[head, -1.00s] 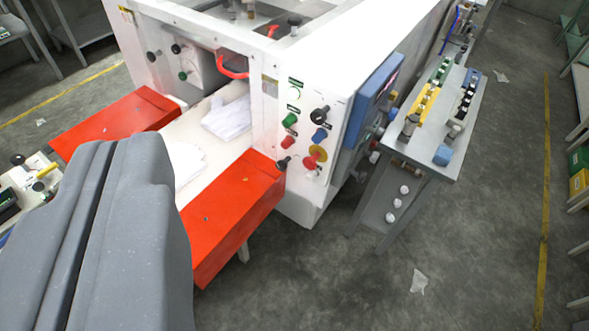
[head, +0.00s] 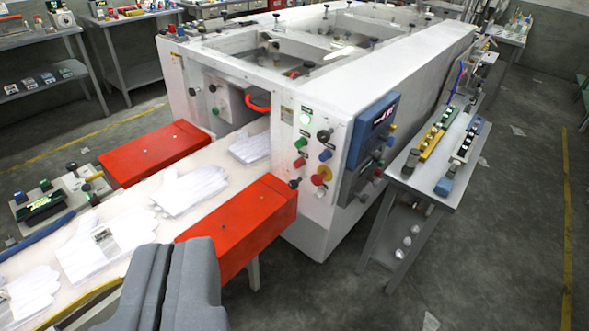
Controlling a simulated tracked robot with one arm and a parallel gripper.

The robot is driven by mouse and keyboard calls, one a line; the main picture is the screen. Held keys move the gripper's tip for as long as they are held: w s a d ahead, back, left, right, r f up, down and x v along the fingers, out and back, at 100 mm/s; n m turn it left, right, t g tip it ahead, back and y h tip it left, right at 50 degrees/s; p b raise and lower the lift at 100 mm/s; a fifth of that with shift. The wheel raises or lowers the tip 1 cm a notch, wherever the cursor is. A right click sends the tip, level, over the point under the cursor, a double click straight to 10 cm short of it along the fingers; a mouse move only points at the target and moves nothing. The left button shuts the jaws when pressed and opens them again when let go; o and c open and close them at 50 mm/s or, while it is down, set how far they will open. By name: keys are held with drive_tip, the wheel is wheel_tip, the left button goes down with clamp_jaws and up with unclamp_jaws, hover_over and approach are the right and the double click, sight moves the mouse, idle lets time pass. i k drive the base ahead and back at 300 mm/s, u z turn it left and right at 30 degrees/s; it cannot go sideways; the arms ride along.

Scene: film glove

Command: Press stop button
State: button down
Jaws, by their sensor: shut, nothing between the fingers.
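A white machine (head: 340,222) has a front control panel with several knobs and buttons. A red mushroom button on a yellow disc (head: 324,172), the one that looks like a stop button, sits low on that panel. A lit green-white button (head: 305,118), a black knob (head: 324,136), a green button (head: 300,143) and a blue button (head: 325,155) are above it. My grey gripper (head: 178,246) is at the bottom of the picture, left of and below the red button in the image, apart from the panel. Its fingers are shut and empty.
A conveyor (head: 133,199) with white gloves (head: 190,190) runs into the machine between red guards (head: 240,225). A blue display box (head: 368,145) stands right of the panel. A grey side table (head: 430,185) stands farther right. Open floor (head: 330,295) lies in front of the panel.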

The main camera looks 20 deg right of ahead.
sight(300, 162)
drive_tip(key=u, duration=2.65)
drive_tip(key=k, duration=1.5)
drive_tip(key=z, duration=1.55)
drive_tip(key=i, duration=0.95)
drive_tip(key=z, duration=0.05)
